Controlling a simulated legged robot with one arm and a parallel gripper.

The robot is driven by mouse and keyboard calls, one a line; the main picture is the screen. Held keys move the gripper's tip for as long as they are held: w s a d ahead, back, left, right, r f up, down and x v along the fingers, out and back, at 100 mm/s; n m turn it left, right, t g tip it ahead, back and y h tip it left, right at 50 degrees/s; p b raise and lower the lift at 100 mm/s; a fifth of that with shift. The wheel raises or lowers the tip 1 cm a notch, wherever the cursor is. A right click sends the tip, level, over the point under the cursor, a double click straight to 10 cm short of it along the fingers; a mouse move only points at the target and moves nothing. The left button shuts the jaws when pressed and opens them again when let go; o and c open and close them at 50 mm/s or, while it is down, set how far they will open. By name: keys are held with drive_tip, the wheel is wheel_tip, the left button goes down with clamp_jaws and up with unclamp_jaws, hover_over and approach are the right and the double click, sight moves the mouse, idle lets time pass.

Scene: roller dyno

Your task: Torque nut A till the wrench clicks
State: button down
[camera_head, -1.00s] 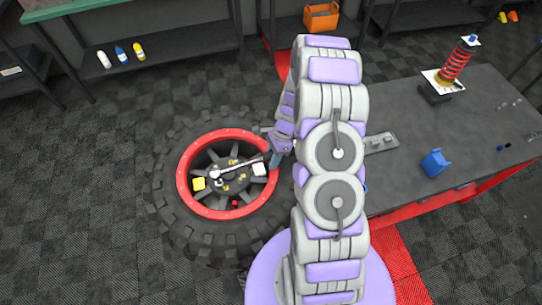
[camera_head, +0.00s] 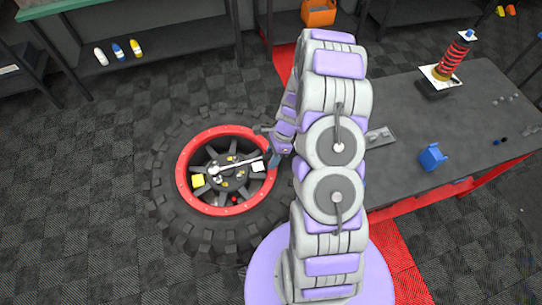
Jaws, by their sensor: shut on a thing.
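A large black tyre (camera_head: 165,215) with a red rim (camera_head: 188,193) lies flat on the floor at the left of my arm. A silver wrench (camera_head: 238,164) lies across the wheel hub. Its head is over the hub's left part, and its handle runs right and slightly up to my gripper (camera_head: 272,157). My gripper is shut on the handle end, above the rim's right side. The nut under the wrench head is hidden, and I cannot read its letter. Yellow (camera_head: 198,181) and white (camera_head: 258,167) blocks sit inside the rim, with small brassy pieces around the hub.
A dark workbench (camera_head: 420,115) at the right holds a blue holder (camera_head: 433,157), a grey tray (camera_head: 380,137) and a red spring unit (camera_head: 452,62). Shelves with bottles (camera_head: 118,51) and an orange bin (camera_head: 319,13) stand behind. Floor left of the tyre is clear.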

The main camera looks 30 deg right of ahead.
drive_tip(key=shift+s+r, duration=0.1)
drive_tip(key=shift+s, duration=0.15)
drive_tip(key=shift+s+a+m, duration=0.15)
drive_tip(key=shift+s+m, duration=0.15)
drive_tip(key=shift+s, duration=0.05)
drive_tip(key=shift+s+a+m+t+p, duration=0.2)
drive_tip(key=shift+s+m+p, duration=0.2)
drive_tip(key=shift+s, duration=0.25)
drive_tip(key=shift+s+a+m+t+p, duration=0.2)
drive_tip(key=shift+s+m+p, duration=0.1)
drive_tip(key=shift+s+p, duration=0.25)
idle(1.7)
drive_tip(key=shift+w+d+n+p, duration=0.25)
drive_tip(key=shift+w+n+p, duration=0.1)
drive_tip(key=shift+w, duration=0.25)
drive_tip(key=shift+w+d+n+p, duration=0.2)
drive_tip(key=shift+w+n+p, duration=0.15)
drive_tip(key=shift+w, duration=0.25)
drive_tip(key=shift+g, duration=0.3)
drive_tip(key=shift+r+p, duration=1.55)
drive_tip(key=shift+r, duration=0.4)
